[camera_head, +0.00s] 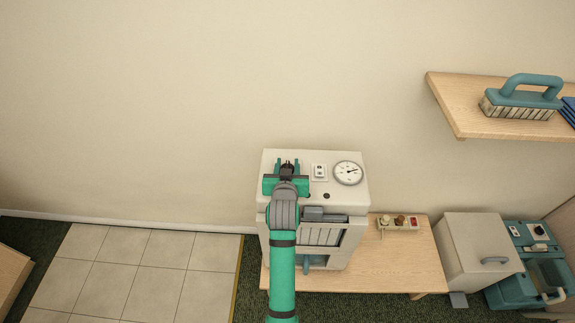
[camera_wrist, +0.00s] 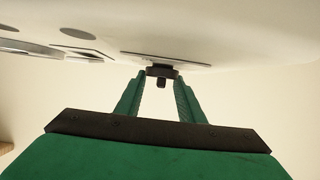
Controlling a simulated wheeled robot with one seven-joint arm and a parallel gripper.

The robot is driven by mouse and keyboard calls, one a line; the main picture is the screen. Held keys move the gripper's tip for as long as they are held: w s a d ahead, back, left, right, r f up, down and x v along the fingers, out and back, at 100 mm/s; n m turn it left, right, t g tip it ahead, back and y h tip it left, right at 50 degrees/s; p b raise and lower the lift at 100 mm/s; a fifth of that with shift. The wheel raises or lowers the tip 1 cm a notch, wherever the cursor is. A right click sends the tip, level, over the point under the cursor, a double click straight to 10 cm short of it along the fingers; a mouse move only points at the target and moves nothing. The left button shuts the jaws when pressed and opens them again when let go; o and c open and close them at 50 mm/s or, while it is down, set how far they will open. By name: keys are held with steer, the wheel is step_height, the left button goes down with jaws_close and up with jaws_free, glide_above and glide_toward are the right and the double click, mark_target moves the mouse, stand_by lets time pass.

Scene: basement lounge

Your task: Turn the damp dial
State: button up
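The off-white appliance (camera_head: 352,198) stands on a low wooden table, its top panel facing up. A small dark knob (camera_wrist: 162,71) with a short stub shows on that panel in the wrist view. It is mostly hidden behind my gripper in the head view. My gripper (camera_head: 287,163) is over the left part of the panel. In the wrist view, its green fingers (camera_wrist: 161,77) are apart, one on each side of the knob, tips close to its edges. I cannot tell whether they touch it. No dial label is readable.
A round gauge (camera_head: 348,172) and a white switch plate (camera_head: 319,171) sit right of my gripper on the panel. The wooden table (camera_head: 405,265) holds a small tray of items (camera_head: 399,223). A wall shelf (camera_head: 462,112) with a brush (camera_head: 520,100) juts out at upper right.

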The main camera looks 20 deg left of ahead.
steer(key=shift+m+h, duration=0.5)
steer(key=shift+h, duration=0.1)
steer(key=m+h, duration=0.2)
steer(key=h, duration=0.1)
steer(key=shift+a+m+t, duration=0.15)
steer(key=shift+m+t, duration=0.15)
steer(key=m+h, duration=0.2)
steer(key=h, duration=0.1)
steer(key=shift+m, duration=0.3)
steer(key=m+g+h, duration=0.2)
steer(key=m+h, duration=0.1)
steer(key=h, duration=0.1)
steer(key=shift+m, duration=0.3)
steer(key=shift+c, duration=0.2)
steer(key=m+g+h, duration=0.4)
steer(key=m, duration=0.1)
steer(key=shift+g, duration=0.4)
steer(key=m+g+h, duration=0.1)
steer(key=m+g, duration=0.3)
steer(key=shift+s+f+g+h, duration=0.15)
steer(key=shift+g+h, duration=0.25)
steer(key=shift+m, duration=0.4)
steer(key=shift+d+f+g, duration=0.1)
steer(key=shift+d+g, duration=0.1)
steer(key=shift+g, duration=0.1)
